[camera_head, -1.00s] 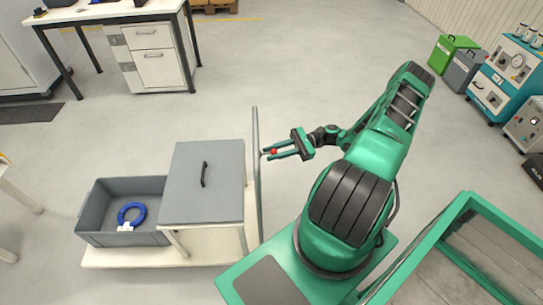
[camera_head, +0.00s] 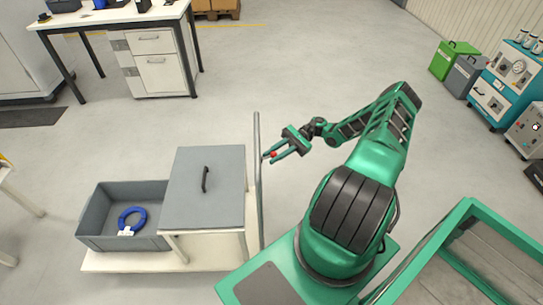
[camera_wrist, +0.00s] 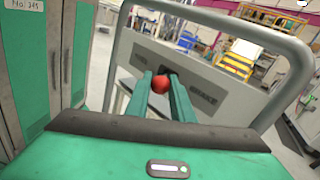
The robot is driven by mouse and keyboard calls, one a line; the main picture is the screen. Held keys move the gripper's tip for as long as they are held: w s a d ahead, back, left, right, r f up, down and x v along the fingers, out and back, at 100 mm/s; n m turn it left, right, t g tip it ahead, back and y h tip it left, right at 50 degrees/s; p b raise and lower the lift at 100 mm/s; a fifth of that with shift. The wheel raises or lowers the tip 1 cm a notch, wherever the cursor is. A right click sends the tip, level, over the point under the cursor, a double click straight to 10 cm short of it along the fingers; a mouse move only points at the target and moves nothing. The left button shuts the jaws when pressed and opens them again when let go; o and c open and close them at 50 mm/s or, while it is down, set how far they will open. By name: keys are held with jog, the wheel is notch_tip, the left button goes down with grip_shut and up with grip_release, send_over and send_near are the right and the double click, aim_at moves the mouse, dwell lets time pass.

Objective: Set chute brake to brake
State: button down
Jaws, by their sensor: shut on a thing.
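The chute brake's red ball knob (camera_wrist: 160,84) sits between the finger ends of my gripper (camera_wrist: 160,86), in front of a grey panel (camera_wrist: 215,92) with a dark slot and small dark markings that I cannot read. My gripper is shut on the knob. In the head view the red knob (camera_head: 273,155) shows between the fingers of my gripper (camera_head: 272,156), just right of the cart's upright handle frame (camera_head: 257,170). The lever stem below the knob is hidden by the fingers.
The cart (camera_head: 120,261) carries a grey lidded chute box (camera_head: 222,185) and a grey bin (camera_head: 95,215) holding a blue ring (camera_head: 127,211). The tubular handle frame stands close to my gripper.

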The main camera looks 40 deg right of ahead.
jog(key=shift+w+d, duration=0.1)
jog(key=shift+w, duration=0.05)
jog(key=c, duration=1.5)
grip_release()
jog(key=shift+c, duration=0.2)
jog(key=d, duration=1)
jog(key=shift+w+d, duration=0.3)
jog(key=shift+d, duration=0.1)
